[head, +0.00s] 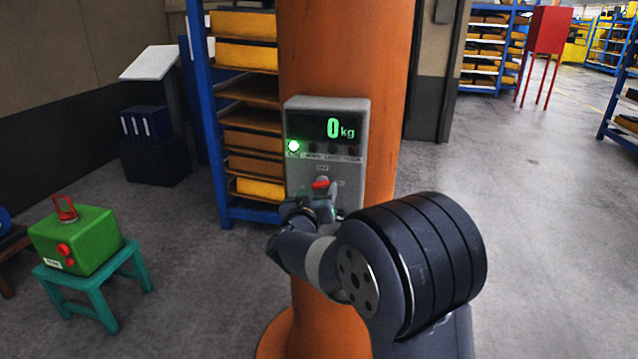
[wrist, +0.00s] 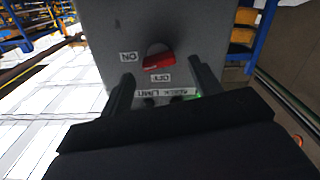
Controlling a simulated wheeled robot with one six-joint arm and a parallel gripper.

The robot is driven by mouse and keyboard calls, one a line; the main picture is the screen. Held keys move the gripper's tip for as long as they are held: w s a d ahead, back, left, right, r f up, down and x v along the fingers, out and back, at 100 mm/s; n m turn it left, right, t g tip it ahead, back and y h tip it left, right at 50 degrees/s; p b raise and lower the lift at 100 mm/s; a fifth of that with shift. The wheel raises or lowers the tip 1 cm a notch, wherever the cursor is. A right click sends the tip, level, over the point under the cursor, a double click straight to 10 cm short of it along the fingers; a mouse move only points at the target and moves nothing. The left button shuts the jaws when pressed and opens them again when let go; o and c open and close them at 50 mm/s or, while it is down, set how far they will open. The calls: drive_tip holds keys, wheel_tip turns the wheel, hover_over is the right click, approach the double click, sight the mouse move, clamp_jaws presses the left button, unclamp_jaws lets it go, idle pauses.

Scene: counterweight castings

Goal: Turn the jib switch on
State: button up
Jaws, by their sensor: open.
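The jib switch is a red knob (head: 320,184) on the front of a grey control box (head: 352,112), on the orange column. In the wrist view the red knob (wrist: 159,62) lies nearly level, slightly tilted, on a round pale base. That view is upside down; an ON label (wrist: 128,57) is left of the knob and an OFF label (wrist: 161,77) below it. Which label the knob points at is hard to tell. My gripper (head: 315,203) is just in front of the box. In the wrist view its open fingers (wrist: 162,69) stand either side of the knob, apart from it.
The box's display (head: 333,128) reads 0 kg, and a round lamp (head: 293,146) glows green-white. A blue shelf rack (head: 208,120) stands behind the orange column (head: 385,70). A green box (head: 85,240) sits on a teal stool (head: 100,290) at left.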

sight(321, 184)
drive_tip(key=shift+x, duration=1.45)
drive_tip(key=shift+c, duration=0.2)
